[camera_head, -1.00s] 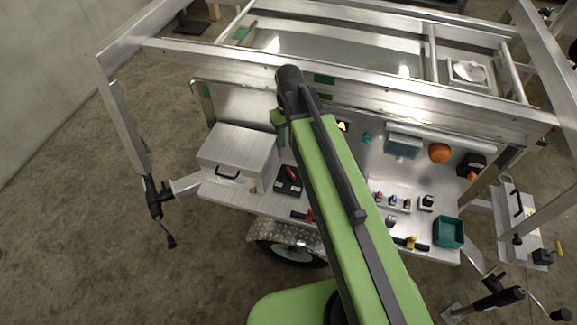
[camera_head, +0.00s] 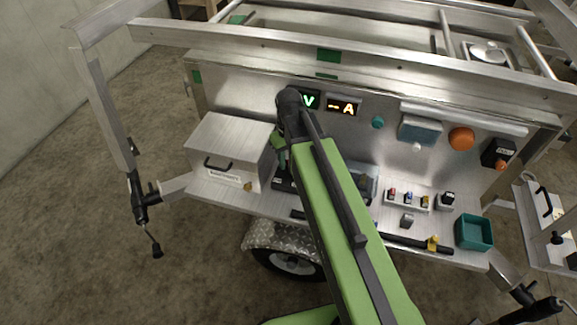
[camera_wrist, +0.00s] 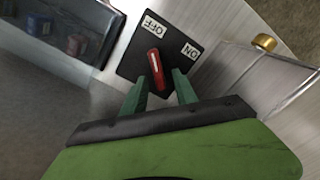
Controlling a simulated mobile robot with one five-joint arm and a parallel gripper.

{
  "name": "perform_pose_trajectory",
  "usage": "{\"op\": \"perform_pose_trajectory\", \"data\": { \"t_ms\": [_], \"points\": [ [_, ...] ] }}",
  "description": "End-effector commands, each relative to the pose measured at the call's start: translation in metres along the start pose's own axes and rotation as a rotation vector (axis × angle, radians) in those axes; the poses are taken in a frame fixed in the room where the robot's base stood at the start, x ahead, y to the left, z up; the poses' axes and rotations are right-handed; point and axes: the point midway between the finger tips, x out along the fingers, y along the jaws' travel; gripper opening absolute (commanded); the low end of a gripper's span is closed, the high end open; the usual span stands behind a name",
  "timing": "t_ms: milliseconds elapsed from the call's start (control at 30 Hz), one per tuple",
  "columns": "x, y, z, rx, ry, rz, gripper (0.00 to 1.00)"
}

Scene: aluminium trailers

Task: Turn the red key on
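The red key (camera_wrist: 154,68) sits on a black square plate (camera_wrist: 128,68) with white OFF and ON labels. In the wrist view its upper end points toward the OFF label (camera_wrist: 153,27); the ON label (camera_wrist: 191,50) is to the right. My gripper (camera_wrist: 159,76) is open, with one green finger on each side of the key's lower end. I see gaps beside the key; contact is not clear. In the head view my gripper (camera_head: 281,150) is over the trailer's shelf, and my arm hides the key and most of the plate.
A silver box (camera_head: 228,150) stands left of the plate. Right of my arm are small coloured switches (camera_head: 408,198), a teal bin (camera_head: 474,232) and an orange knob (camera_head: 461,139) on the panel.

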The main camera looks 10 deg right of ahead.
Motion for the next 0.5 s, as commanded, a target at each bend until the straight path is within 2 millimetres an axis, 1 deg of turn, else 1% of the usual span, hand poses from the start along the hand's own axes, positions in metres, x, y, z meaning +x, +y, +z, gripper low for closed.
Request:
{"op": "perform_pose_trajectory", "data": {
  "t_ms": [133,167,400,433,500],
  "points": [
    [-0.0016,-0.0001,0.0000,0.000,0.000,0.000,0.35],
    [-0.0016,-0.0001,-0.0001,0.000,0.000,0.000,0.33],
    [-0.0016,-0.0009,-0.0002,-0.001,0.000,0.000,0.02],
    [-0.0015,-0.0010,-0.0002,-0.001,0.000,0.000,0.00],
    [-0.0015,-0.0010,-0.0002,-0.001,0.000,0.000,0.00]
  ]
}}
